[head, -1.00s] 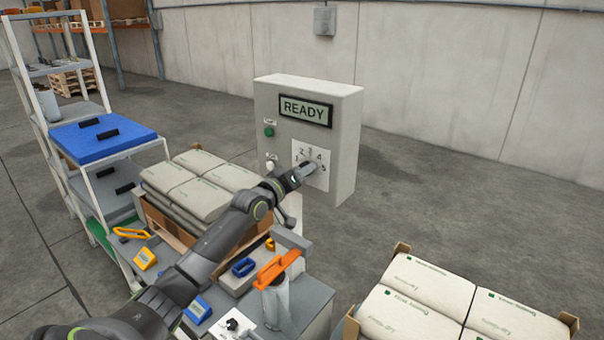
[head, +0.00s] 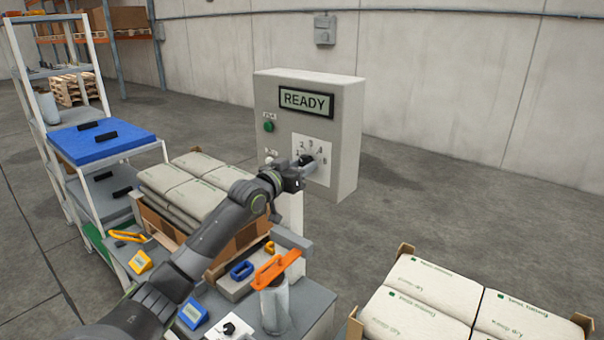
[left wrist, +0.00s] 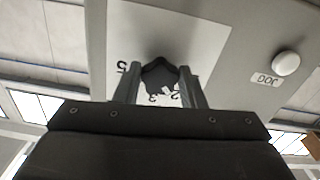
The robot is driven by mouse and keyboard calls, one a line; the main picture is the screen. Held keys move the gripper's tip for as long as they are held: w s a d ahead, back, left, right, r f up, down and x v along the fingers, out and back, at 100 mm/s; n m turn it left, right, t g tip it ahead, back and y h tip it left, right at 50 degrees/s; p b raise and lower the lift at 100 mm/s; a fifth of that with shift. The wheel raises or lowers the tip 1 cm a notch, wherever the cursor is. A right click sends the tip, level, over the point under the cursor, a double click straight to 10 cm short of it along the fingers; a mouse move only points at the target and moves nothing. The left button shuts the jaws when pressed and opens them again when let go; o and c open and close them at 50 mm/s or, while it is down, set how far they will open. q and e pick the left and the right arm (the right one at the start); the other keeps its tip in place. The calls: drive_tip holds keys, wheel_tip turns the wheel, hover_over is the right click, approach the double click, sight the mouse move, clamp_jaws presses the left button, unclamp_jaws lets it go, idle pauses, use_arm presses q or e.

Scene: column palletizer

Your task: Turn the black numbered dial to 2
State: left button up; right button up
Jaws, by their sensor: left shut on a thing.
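The black numbered dial (left wrist: 158,76) shows in the left wrist view between the two fingers of my left gripper (left wrist: 160,88). The fingers are shut on it. Its white number plate (left wrist: 207,47) appears turned over there, with the 5 to the left and the 3 and 2 below the dial. In the head view my left gripper (head: 309,165) reaches the number plate (head: 323,153) on the grey control box (head: 349,120) and mostly hides the dial. I cannot tell which number the dial points to. My right gripper is not in view.
The box's display (head: 306,100) reads READY, with a green button (head: 269,127) below left. A white JOG button (left wrist: 285,63) is beside the plate. Stacked sacks (head: 190,178) stand left, other sacks (head: 425,293) front right. An orange-handled tool (head: 275,270) stands below my arm.

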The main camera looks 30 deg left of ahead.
use_arm(q)
drive_tip(key=shift+m+b, duration=0.3)
drive_tip(key=shift+m, duration=0.3)
drive_tip(key=o, duration=1)
drive_tip(key=shift+s+a+p, duration=0.15)
drive_tip(key=shift+s+a, duration=0.1)
drive_tip(key=shift+s, duration=2.65)
drive_tip(key=shift+s+a+p, duration=0.2)
drive_tip(key=shift+s, duration=2.65)
drive_tip(key=shift+s+a+p, duration=0.15)
drive_tip(key=shift+s+a, duration=0.1)
drive_tip(key=shift+s, duration=2.65)
